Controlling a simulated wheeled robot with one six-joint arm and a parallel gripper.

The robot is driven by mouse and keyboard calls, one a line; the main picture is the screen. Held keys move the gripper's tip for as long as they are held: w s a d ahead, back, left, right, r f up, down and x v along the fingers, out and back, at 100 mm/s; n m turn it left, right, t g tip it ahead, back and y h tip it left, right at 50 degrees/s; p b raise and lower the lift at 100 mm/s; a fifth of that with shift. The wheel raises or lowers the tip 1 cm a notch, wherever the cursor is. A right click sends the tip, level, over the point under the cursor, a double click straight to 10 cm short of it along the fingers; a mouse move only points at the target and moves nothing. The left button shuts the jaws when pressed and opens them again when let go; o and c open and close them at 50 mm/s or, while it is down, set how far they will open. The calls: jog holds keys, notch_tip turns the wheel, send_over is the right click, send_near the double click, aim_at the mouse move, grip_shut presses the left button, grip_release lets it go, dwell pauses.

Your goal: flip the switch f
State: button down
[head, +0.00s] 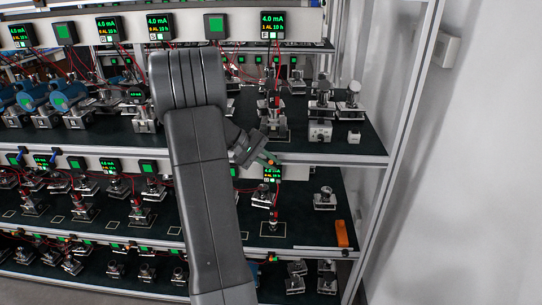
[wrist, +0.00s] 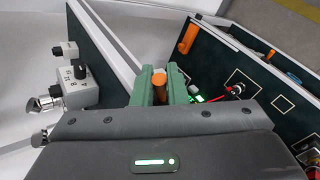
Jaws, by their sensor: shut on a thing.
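My gripper (head: 268,159) is in front of the shelf rack, near the front edge of the upper dark shelf. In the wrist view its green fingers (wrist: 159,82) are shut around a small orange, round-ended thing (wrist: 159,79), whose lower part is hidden. A white box (head: 320,131) with a dark knob stands on the upper shelf, right of my gripper. The same box shows at the left in the wrist view (wrist: 77,75), apart from the fingers. I cannot tell which part is switch f.
Metal transmitters (head: 324,199) stand on the shelves, and an orange block (head: 342,233) lies on the lower shelf. Green-lit displays (head: 273,25) line the rails. The floor right of the rack is clear.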

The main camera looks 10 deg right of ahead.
dwell(0.4)
jog(key=c, duration=1.5)
grip_release()
jog(key=shift+o, duration=0.2)
jog(key=shift+r, duration=0.1)
jog(key=v, duration=1.3)
jog(key=shift+w+a+r+b, duration=0.2)
jog(key=shift+w+r+b, duration=0.1)
jog(key=shift+b, duration=0.15)
